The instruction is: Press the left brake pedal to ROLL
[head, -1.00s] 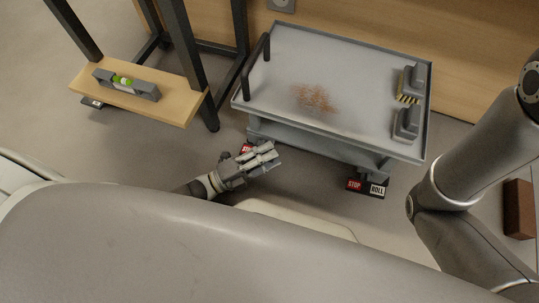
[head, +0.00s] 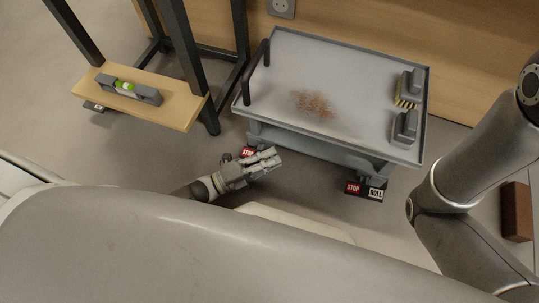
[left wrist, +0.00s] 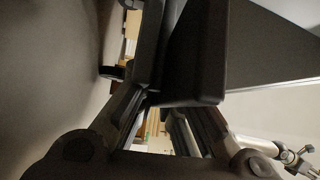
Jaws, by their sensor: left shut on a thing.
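The grey cart (head: 300,55) stands in the middle of the head view. Its left brake pedal (head: 248,152) sits low at the near left corner; its red STOP label shows, and my gripper hides the ROLL side. My left gripper (head: 270,159) is right at this pedal, its fingers pointing right under the cart's near edge. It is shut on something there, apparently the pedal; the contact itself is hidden. In the left wrist view a dark block (left wrist: 195,50) lies just beyond the fingers (left wrist: 160,125). My right gripper is out of view.
A second pedal (head: 364,190) with STOP and ROLL labels is at the cart's near right corner. A wooden shelf (head: 180,110) with a level (head: 128,90) stands left. A brown brick (head: 516,210) lies right.

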